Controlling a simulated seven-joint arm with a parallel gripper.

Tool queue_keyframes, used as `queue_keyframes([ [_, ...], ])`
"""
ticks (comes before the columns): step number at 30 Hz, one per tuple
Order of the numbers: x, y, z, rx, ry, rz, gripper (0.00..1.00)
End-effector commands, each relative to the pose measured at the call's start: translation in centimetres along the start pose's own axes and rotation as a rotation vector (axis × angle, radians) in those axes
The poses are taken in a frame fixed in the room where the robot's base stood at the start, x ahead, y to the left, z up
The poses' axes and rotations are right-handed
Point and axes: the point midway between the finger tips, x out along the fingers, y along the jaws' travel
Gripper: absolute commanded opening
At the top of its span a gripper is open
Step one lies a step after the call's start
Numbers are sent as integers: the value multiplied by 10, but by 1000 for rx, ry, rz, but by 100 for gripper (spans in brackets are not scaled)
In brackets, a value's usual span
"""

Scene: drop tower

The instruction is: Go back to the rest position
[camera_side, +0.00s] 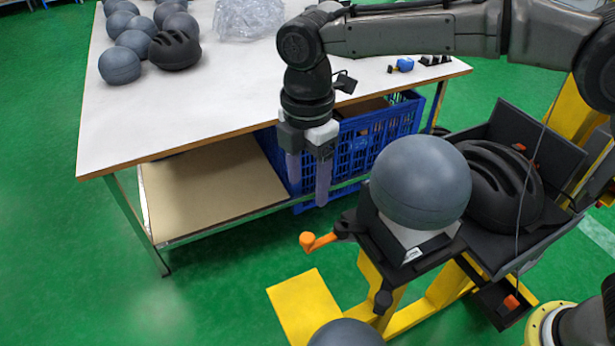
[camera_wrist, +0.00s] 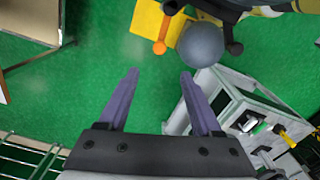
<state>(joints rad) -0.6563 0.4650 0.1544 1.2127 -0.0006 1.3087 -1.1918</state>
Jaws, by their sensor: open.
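My gripper (camera_side: 308,178) hangs pointing down in front of the white table's near edge, to the left of the drop tower. Its two purple-grey fingers are apart and nothing is between them. In the wrist view the open fingers (camera_wrist: 155,88) point over green floor. A grey ball (camera_side: 421,183) sits on the tower's white holder, right of my gripper and apart from it. A black vented helmet (camera_side: 492,184) lies behind it on a black tray.
The white table (camera_side: 230,90) holds several grey balls (camera_side: 120,64), a black helmet (camera_side: 174,50) and a clear plastic bag (camera_side: 248,18). A blue crate (camera_side: 375,138) stands below it. The tower's yellow frame (camera_side: 303,305) has an orange handle (camera_side: 318,241). Green floor is clear at left.

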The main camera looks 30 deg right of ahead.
Motion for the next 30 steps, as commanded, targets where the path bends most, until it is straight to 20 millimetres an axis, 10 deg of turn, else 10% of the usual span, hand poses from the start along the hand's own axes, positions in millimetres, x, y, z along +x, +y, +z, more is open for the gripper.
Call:
queue_keyframes([
  [14, -5, 4, 10, 20, 4, 11, 66],
  [20, -75, -5, 71, 136, 40, 126, 66],
  [30, -147, -118, 187, 558, 87, 306, 66],
])
